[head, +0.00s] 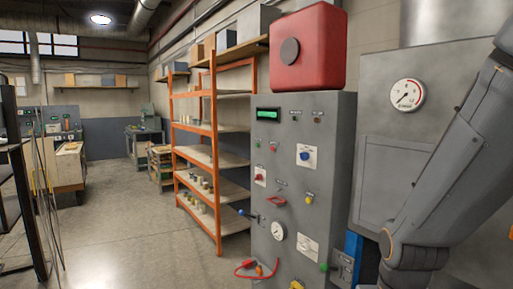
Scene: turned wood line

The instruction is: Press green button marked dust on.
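A grey control cabinet (295,132) stands right of the middle. A green button (324,267) sits low near its right edge. A small green light or button (258,144) is on its upper left face. The labels are too small to read, so I cannot tell which one is marked dust on. My arm runs down the right edge of the picture, in front of the grey housing. My gripper is out of view.
A red box (308,47) sits on top. An orange shelf rack (215,150) stands behind. Floor (150,245) to the left is clear.

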